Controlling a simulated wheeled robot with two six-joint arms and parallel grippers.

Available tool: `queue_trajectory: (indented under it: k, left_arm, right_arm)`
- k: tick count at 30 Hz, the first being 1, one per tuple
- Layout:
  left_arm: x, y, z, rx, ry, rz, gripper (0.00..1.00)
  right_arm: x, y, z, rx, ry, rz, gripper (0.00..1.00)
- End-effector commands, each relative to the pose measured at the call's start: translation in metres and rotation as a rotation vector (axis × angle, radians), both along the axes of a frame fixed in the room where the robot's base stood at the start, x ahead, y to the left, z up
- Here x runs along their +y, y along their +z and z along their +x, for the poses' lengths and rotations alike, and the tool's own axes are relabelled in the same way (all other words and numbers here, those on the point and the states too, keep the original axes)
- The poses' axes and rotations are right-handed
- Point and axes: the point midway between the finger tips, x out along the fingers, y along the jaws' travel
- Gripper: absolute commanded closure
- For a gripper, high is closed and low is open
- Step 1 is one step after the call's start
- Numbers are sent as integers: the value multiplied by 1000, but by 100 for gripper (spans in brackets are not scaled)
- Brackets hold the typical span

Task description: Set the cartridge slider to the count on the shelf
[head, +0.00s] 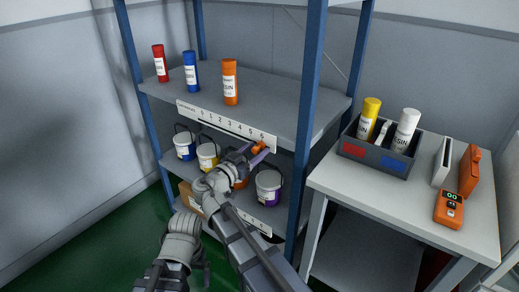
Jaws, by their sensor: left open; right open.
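Three cartridges stand upright on the top shelf: red (160,63), blue (190,72) and orange (229,82). The white number strip (222,122) runs along the shelf's front edge, numbered 1 to 6. The orange slider knob (258,147) sits under its right end, near 5 and 6. My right gripper (260,156) is open at the knob, its fingers close by; contact cannot be told. My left gripper (204,272) is low at the bottom, apart from the shelf, pointing down and partly hidden by its wrist.
Several buckets, including a white-and-blue one (184,145) and a purple one (268,187), stand on the lower shelf behind my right arm. A blue post (310,110) rises right of the strip. The right table holds a grey caddy (375,160) with yellow and white cartridges, and an orange meter (449,209).

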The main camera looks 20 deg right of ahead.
Motion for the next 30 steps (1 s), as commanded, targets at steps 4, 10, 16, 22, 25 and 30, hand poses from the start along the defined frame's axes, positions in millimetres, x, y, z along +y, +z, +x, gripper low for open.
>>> queue_trajectory:
  k: [4, 10, 16, 22, 25, 30]
  left_arm:
    - [0, 0, 0, 0, 0, 0, 9]
    - [0, 0, 0, 0, 0, 0, 9]
    - [0, 0, 0, 0, 0, 0, 9]
    - [0, 0, 0, 0, 0, 0, 9]
    - [0, 0, 0, 0, 0, 0, 9]
    - [0, 0, 0, 0, 0, 0, 9]
  right_arm:
    - [0, 0, 0, 0, 0, 0, 46]
    - [0, 0, 0, 0, 0, 0, 68]
    - [0, 0, 0, 0, 0, 0, 91]
    - [0, 0, 0, 0, 0, 0, 100]
    - [0, 0, 0, 0, 0, 0, 100]
    - [0, 0, 0, 0, 0, 0, 100]
